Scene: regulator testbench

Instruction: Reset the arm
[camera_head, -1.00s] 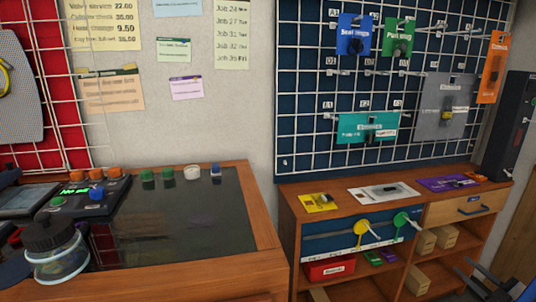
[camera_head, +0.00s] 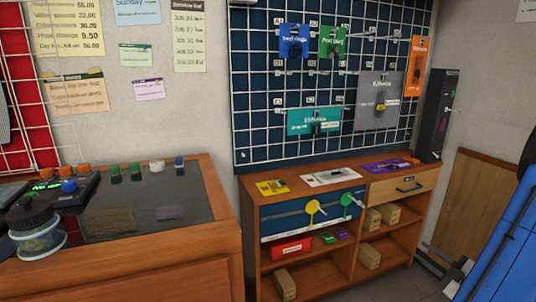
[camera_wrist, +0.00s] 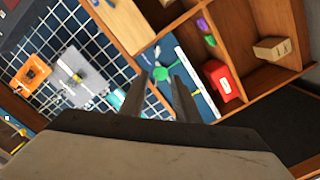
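My gripper (camera_wrist: 160,82) shows in the wrist view with its two dark fingers apart and nothing between them. Past the fingers is the wooden shelf unit, seen tilted, with no contact visible. In the head view, a large blue part of my arm (camera_head: 508,245) is at the right edge.
The shelf unit (camera_head: 404,186) holds small boxes and a red bin (camera_head: 290,248). A wire grid (camera_head: 258,130) with colored hanging cards is above it. A bench (camera_head: 205,238) with a jar (camera_head: 36,238) stands left. A dark upright box (camera_head: 436,115) stands at the unit's right end.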

